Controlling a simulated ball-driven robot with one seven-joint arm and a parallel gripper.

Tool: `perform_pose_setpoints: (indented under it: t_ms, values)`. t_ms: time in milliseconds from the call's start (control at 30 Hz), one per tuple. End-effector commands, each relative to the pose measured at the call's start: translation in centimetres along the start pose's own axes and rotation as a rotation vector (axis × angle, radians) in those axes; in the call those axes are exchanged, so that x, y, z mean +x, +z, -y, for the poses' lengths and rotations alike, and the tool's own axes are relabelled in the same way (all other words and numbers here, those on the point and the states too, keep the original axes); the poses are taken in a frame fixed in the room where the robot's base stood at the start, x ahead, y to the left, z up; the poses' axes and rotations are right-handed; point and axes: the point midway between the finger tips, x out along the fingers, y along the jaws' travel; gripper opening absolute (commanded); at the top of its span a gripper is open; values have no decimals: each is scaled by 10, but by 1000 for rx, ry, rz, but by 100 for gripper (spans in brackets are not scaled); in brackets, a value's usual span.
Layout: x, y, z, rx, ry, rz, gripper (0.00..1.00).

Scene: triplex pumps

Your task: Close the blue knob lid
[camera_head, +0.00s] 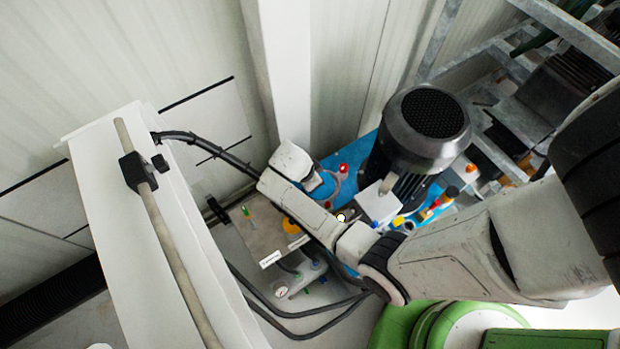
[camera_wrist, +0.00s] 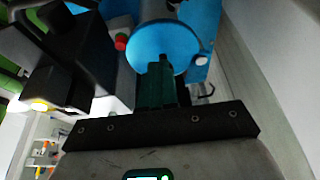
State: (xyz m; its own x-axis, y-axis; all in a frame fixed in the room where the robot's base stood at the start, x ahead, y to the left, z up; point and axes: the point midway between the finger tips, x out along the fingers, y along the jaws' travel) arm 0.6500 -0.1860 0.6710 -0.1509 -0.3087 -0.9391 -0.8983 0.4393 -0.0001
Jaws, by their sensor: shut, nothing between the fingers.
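In the wrist view a round blue disc-shaped part, which looks like the blue knob lid (camera_wrist: 163,42), is just beyond my fingertips. My gripper (camera_wrist: 157,68) is shut and empty, its dark green fingers together. The fingertips overlap the disc's lower edge in the picture; I cannot tell whether they touch it. In the head view my wrist bends down over a blue part (camera_head: 323,189) beside the pump. My wrist covers much of that spot, and the fingers are not clear there. The lid's hinge and exact angle are not clear.
A large black motor (camera_head: 428,125) stands right of my wrist. A control box (camera_head: 262,236) with an orange knob and cables is below it. A red knob (camera_wrist: 121,42) is close to the disc's left. A white wall bounds the back, and metal stairs rise at upper right.

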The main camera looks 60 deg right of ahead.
Motion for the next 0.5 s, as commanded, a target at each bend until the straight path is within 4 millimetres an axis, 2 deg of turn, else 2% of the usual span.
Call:
perform_pose_setpoints:
  t_ms: [500]
  values:
    - [4, -10, -6, -118, -42, 0, 0]
